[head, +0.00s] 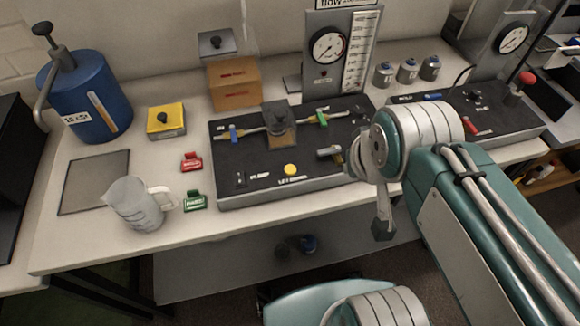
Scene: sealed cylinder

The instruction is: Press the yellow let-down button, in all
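The yellow let-down button (291,169) is a small round cap on the front part of a black panel (235,197), above a white label that is only partly legible. Nothing covers the button. My gripper (383,228) hangs at the end of my teal arm, to the right of the button and in front of the panel's front edge. It is apart from the button. Its fingers are small, dark and seen edge-on, so I cannot tell whether they are open.
A gauge stand (328,50) rises behind. A yellow box (165,120), red (191,161) and green (195,201) tags and a jug (136,205) stand left.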

